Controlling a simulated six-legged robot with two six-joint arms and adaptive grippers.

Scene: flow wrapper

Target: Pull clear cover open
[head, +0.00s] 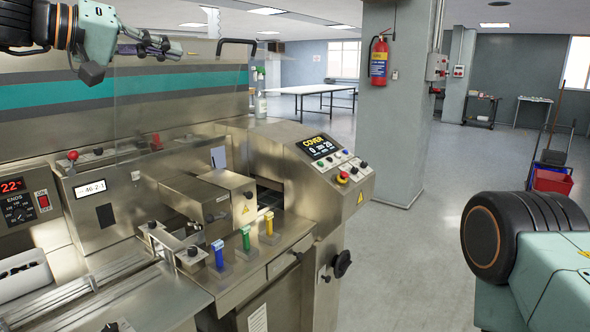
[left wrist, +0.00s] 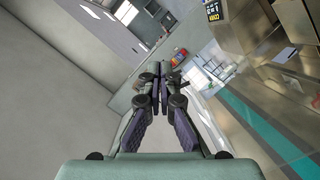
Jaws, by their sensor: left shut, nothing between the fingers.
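The clear cover (head: 185,95) is a see-through pane over the front of the steel wrapper in the head view; its edges are faint. A black bar handle (head: 237,42) shows at its upper right. My left gripper (head: 176,48) comes in from the upper left, to the left of the handle and apart from it, at about the same height in the picture. Its fingers are shut and empty, and they also show closed together in the left wrist view (left wrist: 160,76). The handle is not clear to me in the left wrist view. My right gripper is out of view.
A control panel (head: 334,158) with a display reading COVER stands on the machine's right end. Blue (head: 218,255), green (head: 245,238) and yellow (head: 269,224) levers stand in front. A pillar (head: 396,115) with a fire extinguisher (head: 379,62) rises behind. Open floor lies to the right.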

